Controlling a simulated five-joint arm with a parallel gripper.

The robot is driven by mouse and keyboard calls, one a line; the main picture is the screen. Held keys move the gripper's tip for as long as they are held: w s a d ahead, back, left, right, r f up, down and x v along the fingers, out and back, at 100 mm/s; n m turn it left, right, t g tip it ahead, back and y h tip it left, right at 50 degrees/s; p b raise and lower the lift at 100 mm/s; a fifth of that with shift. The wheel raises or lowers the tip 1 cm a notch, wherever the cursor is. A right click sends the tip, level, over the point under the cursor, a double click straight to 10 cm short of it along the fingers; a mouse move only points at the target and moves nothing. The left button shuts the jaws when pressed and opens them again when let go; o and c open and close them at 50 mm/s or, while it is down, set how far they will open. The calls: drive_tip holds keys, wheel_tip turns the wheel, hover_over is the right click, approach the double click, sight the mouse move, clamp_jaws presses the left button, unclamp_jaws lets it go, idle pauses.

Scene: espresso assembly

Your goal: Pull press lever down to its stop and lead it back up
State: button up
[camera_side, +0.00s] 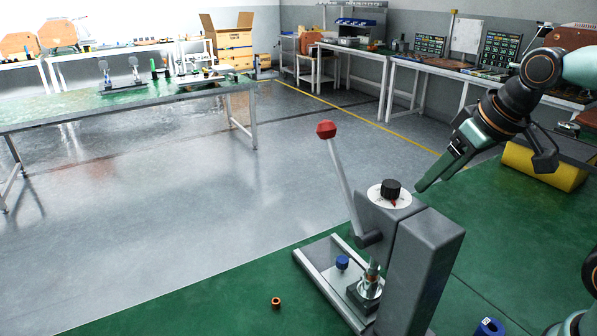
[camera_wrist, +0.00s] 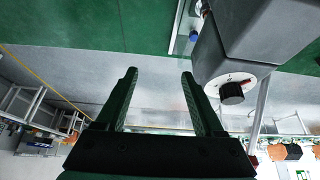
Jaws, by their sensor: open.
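The grey press (camera_side: 425,265) stands on the green table. Its lever (camera_side: 343,185) points up and leans a little left, with a red knob (camera_side: 326,130) at its top. A black dial knob (camera_side: 390,189) sits on a white disc on the press head. My gripper (camera_side: 422,186) is in the air just right of the press head, apart from the lever. In the wrist view my gripper (camera_wrist: 159,75) has its two green fingers spread with nothing between them. The press head (camera_wrist: 262,35) is right of the fingers there.
A blue-topped part (camera_side: 342,263) is on the press base beside the metal plunger. A small orange ring (camera_side: 276,302) lies on the table left of the press. A blue part (camera_side: 490,327) stands at the front right.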

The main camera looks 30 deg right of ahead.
drive_tip(key=shift+s+d+f, duration=0.1)
drive_tip(key=shift+s+f, duration=0.15)
drive_tip(key=shift+s, duration=0.3)
drive_tip(key=w+a+r+m+g, duration=0.1)
drive_tip(key=w+a+r+m, duration=0.1)
drive_tip(key=a+r, duration=0.3)
drive_tip(key=w+a+r+m+g, duration=0.2)
drive_tip(key=w+a+r, duration=0.3)
drive_tip(key=r, duration=0.1)
drive_tip(key=w+a+r+m+g, duration=0.2)
drive_tip(key=w+a+r, duration=0.2)
drive_tip(key=a+r, duration=0.1)
drive_tip(key=shift+a+r+m, duration=0.25)
drive_tip(key=shift+r+m, duration=0.05)
drive_tip(key=shift+r, duration=0.05)
drive_tip(key=shift+a+r+m+g, duration=0.1)
drive_tip(key=shift+a+m+g, duration=0.2)
drive_tip(key=shift+a+g, duration=0.25)
drive_tip(key=shift+s+d+f, duration=0.1)
drive_tip(key=shift+f, duration=5.9)
drive_tip(key=shift+c, duration=0.4)
clamp_jaws()
